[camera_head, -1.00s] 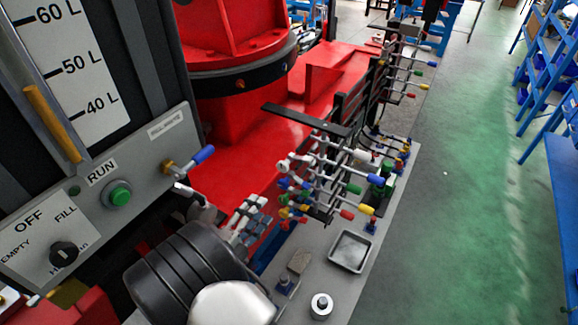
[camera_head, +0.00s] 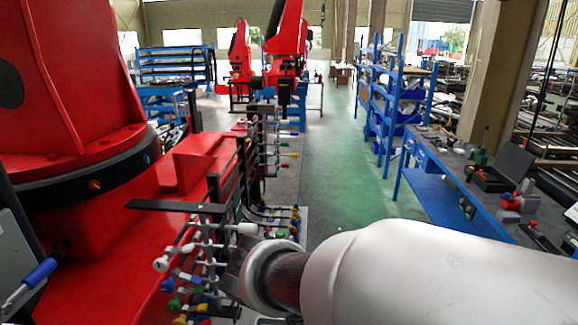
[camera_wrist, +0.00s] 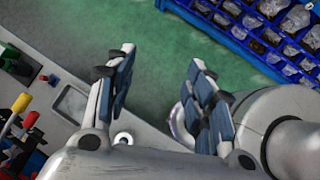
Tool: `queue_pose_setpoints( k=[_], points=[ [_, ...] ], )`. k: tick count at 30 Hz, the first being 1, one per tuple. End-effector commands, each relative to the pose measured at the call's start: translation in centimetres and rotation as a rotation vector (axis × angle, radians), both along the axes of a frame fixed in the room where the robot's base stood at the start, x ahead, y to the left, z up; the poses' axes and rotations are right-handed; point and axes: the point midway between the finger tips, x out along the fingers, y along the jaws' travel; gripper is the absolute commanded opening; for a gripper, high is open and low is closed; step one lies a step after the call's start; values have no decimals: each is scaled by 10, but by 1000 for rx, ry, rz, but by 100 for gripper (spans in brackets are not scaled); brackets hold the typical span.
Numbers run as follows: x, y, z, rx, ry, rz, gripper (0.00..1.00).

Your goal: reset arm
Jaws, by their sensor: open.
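My gripper (camera_wrist: 160,95) is open and empty in the wrist view, its two blue-padded fingers spread apart over the edge of the grey bench top and the green floor. In the head view my white arm reaches in from the lower right and covers part of the bench; my fingers are not clearly seen there. The rack of coloured-tip levers (camera_head: 205,255) stands left of the arm in the head view. A shallow metal tray (camera_wrist: 72,103) lies on the bench left of my gripper in the wrist view. A small round metal part (camera_wrist: 123,139) sits between the fingers' bases.
A blue workbench (camera_head: 440,190) with tools and a blue shelf (camera_head: 385,90) stand at the right. Blue bins (camera_wrist: 255,30) show top right in the wrist view. The green floor aisle (camera_head: 340,165) is clear.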

Motion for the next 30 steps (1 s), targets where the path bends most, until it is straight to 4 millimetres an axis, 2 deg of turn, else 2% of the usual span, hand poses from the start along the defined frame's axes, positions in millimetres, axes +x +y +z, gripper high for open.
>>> queue_pose_setpoints(
  k=[1,6,10,15,21,30],
  points=[
    [-17,-16,-5,104,-70,-151,49],
    [-71,-40,-18,444,-304,-676,49],
    [-102,-43,-27,685,-476,-1066,49],
    [-123,-37,-34,923,-633,-1441,49],
    [-129,-33,-34,1038,-700,-1620,49],
    [-129,-32,-34,1041,-700,-1628,49]
  ],
)
